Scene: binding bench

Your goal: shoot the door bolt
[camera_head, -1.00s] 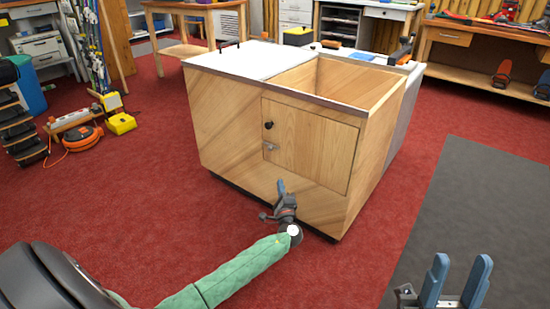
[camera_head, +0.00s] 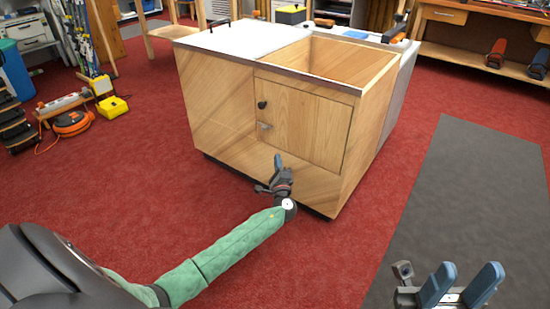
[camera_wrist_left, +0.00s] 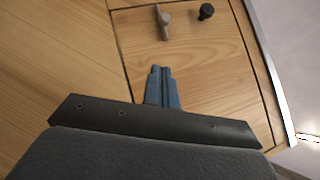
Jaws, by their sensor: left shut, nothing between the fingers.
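The wooden cabinet door (camera_head: 310,130) is closed flush in the front of the bench cabinet. A small grey metal bolt (camera_head: 264,126) sits near the door's left edge, below a round black knob (camera_head: 262,105). In the left wrist view the bolt (camera_wrist_left: 163,20) and the black knob (camera_wrist_left: 206,11) lie beyond the fingertips. My left gripper (camera_head: 278,160) is shut and empty, in front of the door's lower part and below the bolt, apart from it. It also shows in the left wrist view (camera_wrist_left: 161,70). My right gripper (camera_head: 464,284) is open and empty at the lower right.
The cabinet (camera_head: 215,105) has a white top (camera_head: 245,45) and an open bin at the right. A grey mat (camera_head: 470,190) lies right of it on the red floor. A yellow box (camera_head: 112,107) and an orange cable reel (camera_head: 72,122) stand at the left.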

